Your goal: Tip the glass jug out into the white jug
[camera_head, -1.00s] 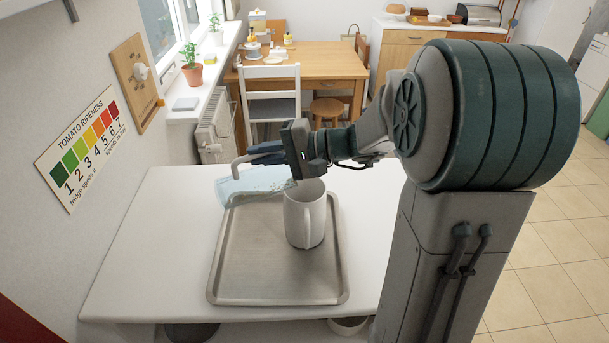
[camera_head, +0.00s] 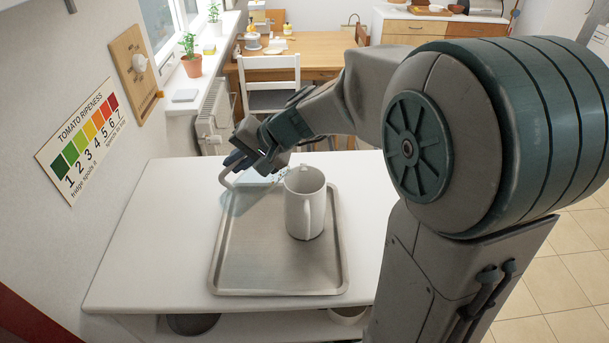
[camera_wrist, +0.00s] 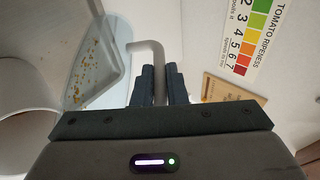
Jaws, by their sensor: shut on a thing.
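The glass jug (camera_head: 246,200) is pale blue and see-through, with a grey handle (camera_head: 226,178). My gripper (camera_head: 236,161) is shut on this handle, which also shows between the fingers in the wrist view (camera_wrist: 158,62). The glass jug is tilted, its speckled end towards the white jug (camera_head: 304,205); its exact angle is hard to tell. Small orange-brown bits show inside the glass jug in the wrist view (camera_wrist: 95,65). The white jug stands upright on the tray, handle towards the head camera, and its rim shows at the wrist view's left edge (camera_wrist: 22,125). Its inside is mostly hidden.
The metal tray (camera_head: 262,270) lies on a white table (camera_head: 140,255), with bare tabletop to its left. A wall with a tomato ripeness chart (camera_head: 84,140) is at the left. A white chair (camera_head: 270,75) and wooden table stand behind.

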